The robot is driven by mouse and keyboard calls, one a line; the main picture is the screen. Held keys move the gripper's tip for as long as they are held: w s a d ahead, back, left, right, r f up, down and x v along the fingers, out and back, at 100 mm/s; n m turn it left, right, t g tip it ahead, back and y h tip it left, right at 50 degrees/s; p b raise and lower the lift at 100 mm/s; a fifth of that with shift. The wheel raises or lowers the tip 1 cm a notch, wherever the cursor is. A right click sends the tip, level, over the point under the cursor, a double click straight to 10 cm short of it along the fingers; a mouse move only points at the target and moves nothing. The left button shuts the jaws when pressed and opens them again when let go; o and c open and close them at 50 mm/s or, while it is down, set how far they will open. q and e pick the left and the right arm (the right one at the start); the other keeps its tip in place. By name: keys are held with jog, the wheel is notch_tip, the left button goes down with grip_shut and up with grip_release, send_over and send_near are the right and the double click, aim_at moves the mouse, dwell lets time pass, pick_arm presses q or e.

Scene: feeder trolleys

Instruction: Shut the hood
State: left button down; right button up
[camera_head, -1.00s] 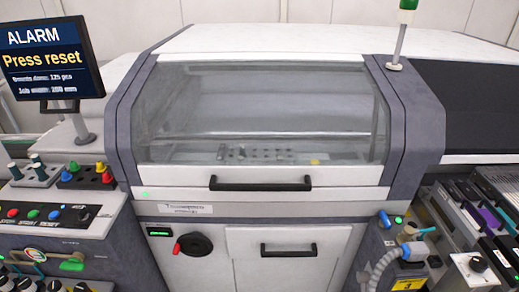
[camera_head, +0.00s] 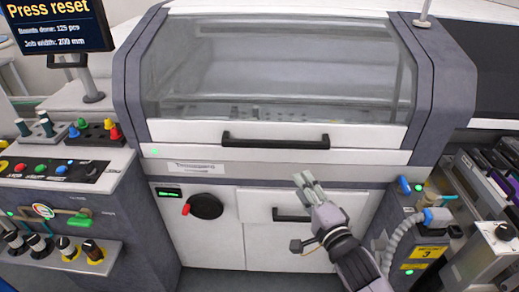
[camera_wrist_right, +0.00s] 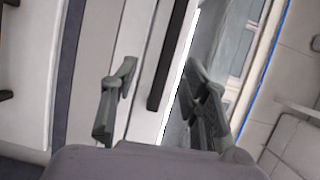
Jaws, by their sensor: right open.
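The hood (camera_head: 275,68) is a wide, glazed cover with a white front strip and grey side frames. Its lower edge lies close to the machine body; I cannot tell whether it is fully shut. A black bar handle (camera_head: 275,141) runs along the front strip. My right gripper (camera_head: 307,182) is below and in front of the handle's right part, apart from it in the head view. In the right wrist view my right gripper (camera_wrist_right: 162,92) is open and empty, with the black handle (camera_wrist_right: 172,55) showing between and beyond its fingers. My left gripper is not in view.
A monitor (camera_head: 55,25) at the upper left reads "Press reset". A button panel (camera_head: 60,170) stands at the left. A lower drawer handle (camera_head: 292,215) is partly behind my right gripper. A grey hose (camera_head: 400,235) and feeders (camera_head: 490,185) stand at the right.

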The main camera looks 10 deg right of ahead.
aim_at(277, 146)
jog(key=w, duration=0.5)
jog(key=w+a+r+p, duration=0.1)
jog(key=w, duration=0.5)
jog(key=w+a+p, duration=0.1)
jog(key=w, duration=0.5)
jog(key=shift+a+r, duration=0.25)
jog(key=shift+r, duration=0.05)
grip_shut()
